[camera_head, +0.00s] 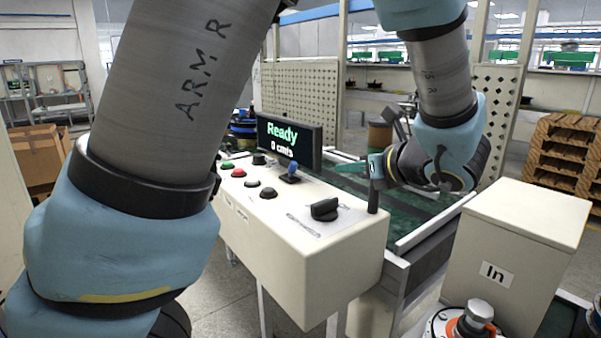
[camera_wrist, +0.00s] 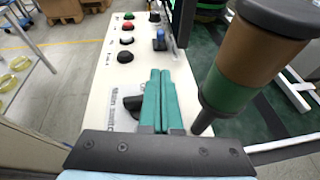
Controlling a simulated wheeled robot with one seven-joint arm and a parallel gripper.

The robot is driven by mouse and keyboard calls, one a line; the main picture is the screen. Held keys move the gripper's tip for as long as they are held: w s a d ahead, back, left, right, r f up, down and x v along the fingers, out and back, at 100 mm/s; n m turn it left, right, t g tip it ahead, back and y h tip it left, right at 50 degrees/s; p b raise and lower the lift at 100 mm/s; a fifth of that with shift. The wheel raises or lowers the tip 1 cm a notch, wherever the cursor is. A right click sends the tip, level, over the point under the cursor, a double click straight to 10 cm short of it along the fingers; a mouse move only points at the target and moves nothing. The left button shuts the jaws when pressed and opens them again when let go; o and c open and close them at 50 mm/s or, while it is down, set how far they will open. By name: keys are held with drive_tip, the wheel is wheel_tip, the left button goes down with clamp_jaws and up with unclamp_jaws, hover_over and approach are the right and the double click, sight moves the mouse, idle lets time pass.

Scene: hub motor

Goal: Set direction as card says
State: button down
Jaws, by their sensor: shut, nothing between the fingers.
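The cream control box (camera_head: 300,240) carries a blue-topped lever (camera_head: 290,172), which also shows in the wrist view (camera_wrist: 160,42). A black rotary knob (camera_head: 324,209) sits near the box's right end; in the wrist view the knob (camera_wrist: 132,104) is partly behind my fingers, beside printed "Main switch" lettering. The display (camera_head: 288,142) reads "Ready" and "0 cm/s". My gripper (camera_head: 340,168) is shut and empty, its teal fingers (camera_wrist: 157,85) together above the box's far right side, apart from the lever. I cannot make out a direction card in either view.
Red, green and black buttons (camera_head: 252,183) line the box. A brown-and-green cylinder (camera_wrist: 237,75) on a dark post stands close to the right of my fingers. The green conveyor (camera_head: 425,212) runs behind the box. A cream box marked "In" (camera_head: 520,220) stands at right.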

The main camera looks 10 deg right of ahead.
sight(294, 170)
drive_tip(key=p+x, duration=0.1)
drive_tip(key=x, duration=1.9)
drive_tip(key=shift+s+f+p, duration=0.15)
drive_tip(key=shift+p, duration=0.25)
drive_tip(key=shift+a+r+g+p, duration=0.1)
drive_tip(key=shift+r+g+p, duration=0.2)
drive_tip(key=shift+p, duration=0.3)
